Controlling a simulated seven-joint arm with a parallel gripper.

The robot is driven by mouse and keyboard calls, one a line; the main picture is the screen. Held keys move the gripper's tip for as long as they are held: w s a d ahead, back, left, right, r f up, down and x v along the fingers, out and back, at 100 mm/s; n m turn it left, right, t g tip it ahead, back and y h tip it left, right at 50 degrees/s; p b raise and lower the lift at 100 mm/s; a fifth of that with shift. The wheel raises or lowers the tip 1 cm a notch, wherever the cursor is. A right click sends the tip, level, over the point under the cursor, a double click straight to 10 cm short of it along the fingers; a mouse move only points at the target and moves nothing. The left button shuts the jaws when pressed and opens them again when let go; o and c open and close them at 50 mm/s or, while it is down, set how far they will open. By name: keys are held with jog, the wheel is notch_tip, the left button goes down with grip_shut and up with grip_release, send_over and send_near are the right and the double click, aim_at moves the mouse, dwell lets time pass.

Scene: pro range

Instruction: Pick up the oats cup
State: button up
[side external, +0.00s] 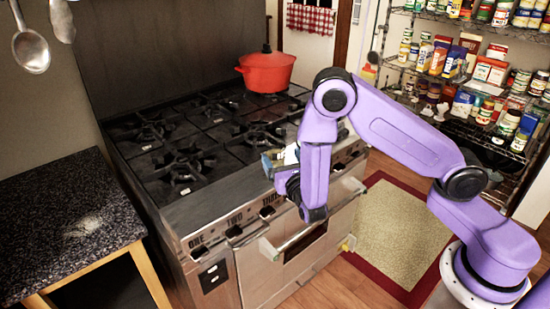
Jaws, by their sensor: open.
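My gripper (268,163) is at the front edge of the stove, partly hidden by my purple arm. It points left over the cooktop, and its fingers are small and hard to make out. A small pale patch shows right beside it, and I cannot tell whether that is part of the gripper or a separate thing. I cannot pick out an oats cup for sure in this view. It may be hidden behind my arm or be too small to tell.
A black gas stove (205,140) with several burner grates fills the middle. A red lidded pot (266,70) stands at its back right. A dark speckled counter (65,222) is at left. Packed wire shelves (470,85) stand at right. A rug (395,235) lies on the floor.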

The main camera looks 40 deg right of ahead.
aim_at(278, 154)
jog(key=shift+x, duration=3.15)
jog(key=shift+a+f, duration=0.1)
jog(key=shift+a, duration=0.05)
jog(key=c, duration=1.1)
